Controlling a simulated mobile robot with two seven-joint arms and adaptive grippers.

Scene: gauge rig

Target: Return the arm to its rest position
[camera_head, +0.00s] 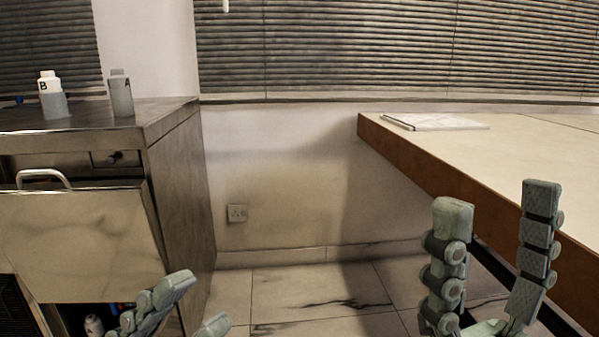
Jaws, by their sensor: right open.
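My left gripper (201,300) is at the bottom left, in front of the cabinet's lower part. Its two pale green fingers stand apart with nothing seen between them; its base is cut off by the picture's lower edge. My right gripper (497,197) is at the lower right, fingers pointing up and spread wide. It is open and empty, in front of the table's near edge. The rest of both arms is out of view.
A metal cabinet (180,190) with a tilted front panel (80,240) stands left. Bottle B (52,98) and another bottle (120,98) stand on it. A pale table (520,150) at right bears a flat booklet (435,121). Tiled floor (320,290) between them is clear.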

